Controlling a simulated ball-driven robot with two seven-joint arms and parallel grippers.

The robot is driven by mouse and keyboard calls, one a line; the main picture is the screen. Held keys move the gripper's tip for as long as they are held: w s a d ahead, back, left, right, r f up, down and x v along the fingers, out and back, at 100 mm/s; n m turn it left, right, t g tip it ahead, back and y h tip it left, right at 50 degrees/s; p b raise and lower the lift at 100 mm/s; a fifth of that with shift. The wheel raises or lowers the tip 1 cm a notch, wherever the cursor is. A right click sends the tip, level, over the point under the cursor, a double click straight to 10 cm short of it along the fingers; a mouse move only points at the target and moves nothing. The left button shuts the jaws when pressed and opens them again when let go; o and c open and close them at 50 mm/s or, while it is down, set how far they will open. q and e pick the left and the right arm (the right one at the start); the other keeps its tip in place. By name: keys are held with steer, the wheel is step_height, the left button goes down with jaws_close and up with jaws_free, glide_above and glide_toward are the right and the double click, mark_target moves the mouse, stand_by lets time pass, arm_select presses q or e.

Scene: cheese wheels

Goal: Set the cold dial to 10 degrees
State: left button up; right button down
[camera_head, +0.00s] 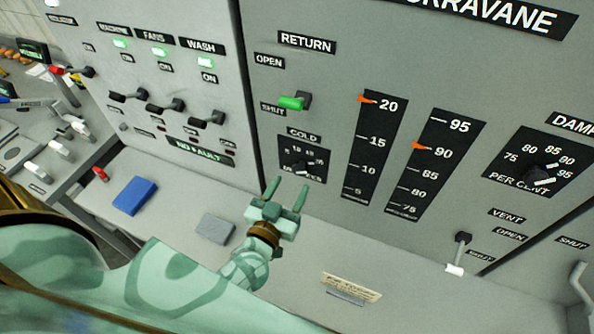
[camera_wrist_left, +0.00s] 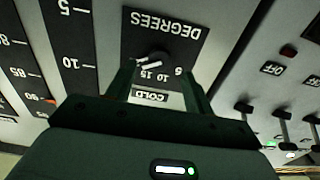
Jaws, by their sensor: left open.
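The cold dial (camera_head: 299,167) is a small dark knob with a pale pointer on a black scale plate, under the COLD label (camera_head: 304,135). In the left wrist view the dial (camera_wrist_left: 152,60) appears upside down, between my finger tips, with its pale pointer angled. The exact reading is too small to tell. My left gripper (camera_head: 286,192) is open and empty, just below and in front of the dial plate. Its fingers (camera_wrist_left: 160,85) point at the panel on either side of the knob, apparently not touching it. My right gripper is not seen.
Above the dial is the green RETURN lever (camera_head: 292,103). To its right are two scales with orange markers (camera_head: 368,100) and the damp dial (camera_head: 541,173). A row of levers (camera_head: 170,109) is at left. A blue block (camera_head: 135,195) and a grey block (camera_head: 215,228) lie on the ledge below.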

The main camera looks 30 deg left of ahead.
mark_target(298, 173)
arm_select(q)
steer(key=w, duration=0.5)
steer(key=shift+a, duration=0.15)
steer(key=c, duration=0.9)
steer(key=shift+c, duration=0.2)
